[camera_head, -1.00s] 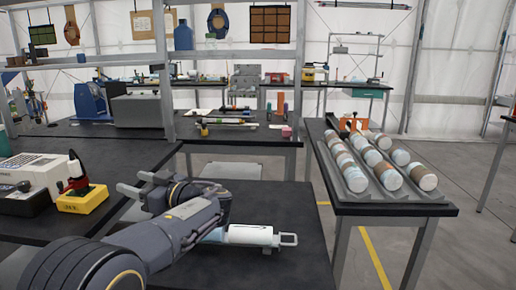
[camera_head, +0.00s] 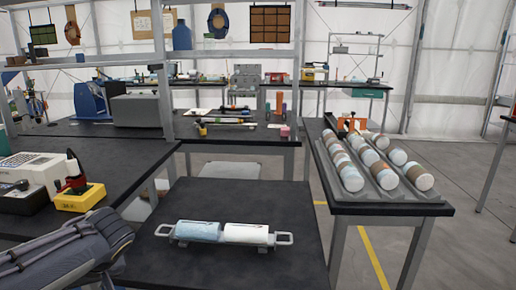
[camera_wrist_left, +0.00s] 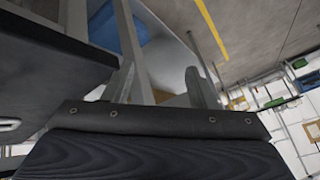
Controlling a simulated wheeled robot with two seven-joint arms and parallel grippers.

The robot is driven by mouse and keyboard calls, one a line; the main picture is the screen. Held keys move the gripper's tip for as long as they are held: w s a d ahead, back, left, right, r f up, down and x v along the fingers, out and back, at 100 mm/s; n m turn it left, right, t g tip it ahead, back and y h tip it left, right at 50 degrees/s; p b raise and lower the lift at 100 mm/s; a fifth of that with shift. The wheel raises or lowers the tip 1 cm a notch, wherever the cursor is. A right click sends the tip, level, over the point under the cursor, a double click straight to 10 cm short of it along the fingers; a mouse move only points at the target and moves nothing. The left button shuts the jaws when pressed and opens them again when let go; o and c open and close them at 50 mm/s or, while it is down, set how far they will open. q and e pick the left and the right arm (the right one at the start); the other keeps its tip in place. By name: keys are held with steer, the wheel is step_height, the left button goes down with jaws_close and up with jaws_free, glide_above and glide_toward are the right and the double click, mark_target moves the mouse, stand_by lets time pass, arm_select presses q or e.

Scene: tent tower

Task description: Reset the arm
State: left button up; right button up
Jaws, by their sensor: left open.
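My left arm (camera_head: 70,252) comes in at the lower left of the head view, over the edge of the dark tables. Its gripper is not visible there. In the left wrist view my left gripper (camera_wrist_left: 160,88) shows two grey fingers standing apart, with nothing held between them. A light blue and white cylinder (camera_head: 222,232) with a metal handle at each end lies on the near black table (camera_head: 240,270), clear of my arm. My right arm and gripper are not in view.
A yellow box (camera_head: 80,198) with a red and black tool and a white device (camera_head: 28,182) stand on the left table. On the right table, a grey rack (camera_head: 385,190) holds several cylinders. The near table is bare around the cylinder.

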arm_select(q)
steer(key=s+d+f+m+t+h, duration=0.25)
steer(key=s+d+h, duration=0.25)
steer(key=s+d, duration=0.35)
steer(key=s+d+f+m+t+h, duration=0.1)
steer(key=s+d+f+m+h, duration=0.25)
steer(key=s+d+h, duration=0.5)
step_height(320, 180, up, 21)
steer(key=s+a+y+p, duration=0.1)
steer(key=y+p, duration=0.2)
steer(key=p, duration=1.7)
steer(key=shift+s+r+m+p, duration=0.2)
steer(key=shift+s+m+p, duration=0.1)
steer(key=shift+p, duration=0.1)
